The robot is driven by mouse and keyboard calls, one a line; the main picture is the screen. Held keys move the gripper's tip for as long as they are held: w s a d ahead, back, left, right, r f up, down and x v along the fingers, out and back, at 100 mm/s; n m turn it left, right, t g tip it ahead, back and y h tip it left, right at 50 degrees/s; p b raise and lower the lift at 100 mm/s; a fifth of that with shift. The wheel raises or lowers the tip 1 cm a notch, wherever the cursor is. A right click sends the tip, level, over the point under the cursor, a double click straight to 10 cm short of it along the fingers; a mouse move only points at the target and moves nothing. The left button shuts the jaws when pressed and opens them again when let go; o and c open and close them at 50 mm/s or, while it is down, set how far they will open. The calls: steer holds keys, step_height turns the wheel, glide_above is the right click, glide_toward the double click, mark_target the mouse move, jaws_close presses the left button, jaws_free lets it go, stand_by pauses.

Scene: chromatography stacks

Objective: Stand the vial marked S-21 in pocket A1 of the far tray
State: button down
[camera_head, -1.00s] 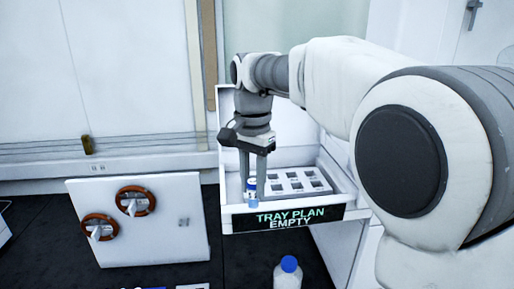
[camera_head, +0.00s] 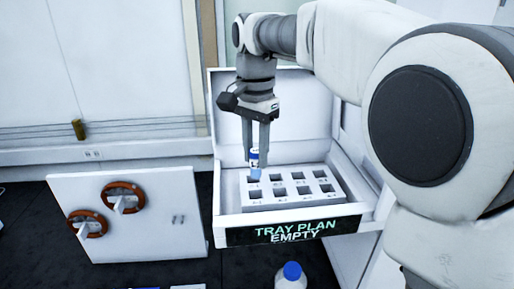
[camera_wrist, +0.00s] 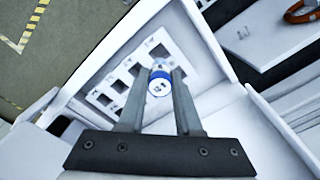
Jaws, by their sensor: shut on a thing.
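My gripper (camera_head: 264,150) points down and is shut on a small vial (camera_head: 254,160) with a white and dark blue top and a light blue lower part. In the wrist view the vial's blue-rimmed cap (camera_wrist: 159,86) sits between my fingertips (camera_wrist: 157,88); its marking is too small to read. The tray (camera_head: 335,192) is a white block with two rows of square pockets inside an open white drawer. The vial is over or at the tray's back-left pocket. I cannot tell whether its bottom is inside the pocket. The pocket labels are too small to read surely.
The drawer's front (camera_head: 290,231) bears a sign reading "TRAY PLAN EMPTY". Its raised white back (camera_head: 300,110) stands behind my gripper. A white panel with two brown ring handles (camera_head: 150,235) stands at left. A blue-capped bottle (camera_head: 291,275) stands in front.

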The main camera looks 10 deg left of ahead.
mark_target(256, 177)
steer(key=shift+s+f+b, duration=0.1)
steer(key=shift+f+b, duration=1.9)
steer(key=shift+f, duration=0.05)
steer(key=shift+r+p, duration=0.1)
steer(key=shift+p, duration=0.45)
steer(key=shift+f, duration=0.25)
steer(key=shift+f+b, duration=0.9)
steer(key=shift+f, duration=0.2)
steer(key=shift+f, duration=0.2)
steer(key=shift+f+b, duration=0.3)
steer(key=shift+f, duration=0.15)
steer(key=shift+c, duration=0.6)
jaws_free()
